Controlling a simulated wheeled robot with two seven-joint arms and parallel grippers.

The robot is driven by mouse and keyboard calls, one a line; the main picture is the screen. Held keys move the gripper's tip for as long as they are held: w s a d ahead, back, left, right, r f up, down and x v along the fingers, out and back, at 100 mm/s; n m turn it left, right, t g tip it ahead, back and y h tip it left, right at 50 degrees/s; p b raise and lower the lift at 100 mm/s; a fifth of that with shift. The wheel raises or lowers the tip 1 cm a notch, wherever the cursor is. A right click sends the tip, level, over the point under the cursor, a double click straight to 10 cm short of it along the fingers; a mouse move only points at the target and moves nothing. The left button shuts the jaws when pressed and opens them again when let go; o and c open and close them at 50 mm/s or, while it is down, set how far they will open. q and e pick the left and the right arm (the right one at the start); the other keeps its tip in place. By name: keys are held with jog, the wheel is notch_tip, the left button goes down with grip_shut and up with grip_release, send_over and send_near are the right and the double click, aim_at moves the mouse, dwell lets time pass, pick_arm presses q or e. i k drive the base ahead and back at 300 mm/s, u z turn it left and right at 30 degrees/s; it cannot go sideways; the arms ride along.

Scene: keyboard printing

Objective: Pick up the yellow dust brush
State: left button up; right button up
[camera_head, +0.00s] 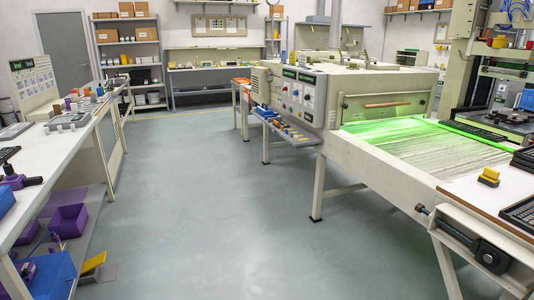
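A small yellow block with a dark underside (489,176), which looks like the yellow dust brush, sits on the pale tabletop at the right. It is near the black keyboard at the right edge. Its bristles are too small to make out. Neither of my grippers shows in the head view.
A conveyor (425,150) under green light runs out of a beige machine (350,82) at the right. A black keyboard (522,212) lies beside the yellow block. A long white bench (75,150) stands left, with purple bins (68,221) below. Grey floor (215,190) between is clear.

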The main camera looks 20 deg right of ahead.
aim_at(490, 178)
jog(key=z, duration=1.15)
jog(key=i, duration=1.6)
jog(key=z, duration=0.65)
